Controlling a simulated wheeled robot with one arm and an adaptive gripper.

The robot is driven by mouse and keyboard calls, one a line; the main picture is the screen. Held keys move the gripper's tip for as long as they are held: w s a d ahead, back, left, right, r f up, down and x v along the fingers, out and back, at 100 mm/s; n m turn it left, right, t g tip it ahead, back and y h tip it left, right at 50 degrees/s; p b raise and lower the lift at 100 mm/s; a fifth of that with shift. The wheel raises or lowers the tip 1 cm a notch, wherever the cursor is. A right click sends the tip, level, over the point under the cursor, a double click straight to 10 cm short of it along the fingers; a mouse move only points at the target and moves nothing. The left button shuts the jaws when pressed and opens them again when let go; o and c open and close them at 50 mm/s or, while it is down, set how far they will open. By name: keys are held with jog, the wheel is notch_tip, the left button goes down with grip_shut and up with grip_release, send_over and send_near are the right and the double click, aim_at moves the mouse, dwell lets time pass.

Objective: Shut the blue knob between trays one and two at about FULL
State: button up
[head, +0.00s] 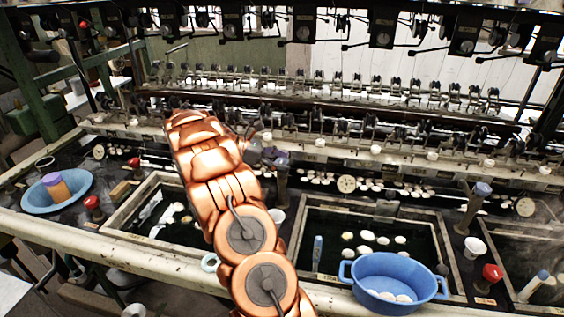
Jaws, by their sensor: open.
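Dark water trays sit in the bench: a left tray (120,222), a middle tray (374,206) and a right tray (512,292). A blue-purple knob (281,164) tops a post between the left and middle trays. A second blue knob (483,189) stands between the middle and right trays. I cannot read which trays are one and two, or any FULL mark. My gripper (262,154), small and dark at the end of my copper arm, is open just left of the first knob. My arm hides part of the gripper and of the left tray; I cannot tell whether the gripper touches the knob.
A blue basin (394,276) with white cocoons sits at the middle tray's front edge. Red knobs (92,203) (492,273) stand along the bench. A white cup (475,247) is at right, a blue bowl (34,197) at left. Reeling machinery crowds the back.

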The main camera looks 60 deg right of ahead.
jog(key=v, duration=0.7)
jog(key=shift+r, duration=0.15)
jog(key=shift+w+a, duration=0.15)
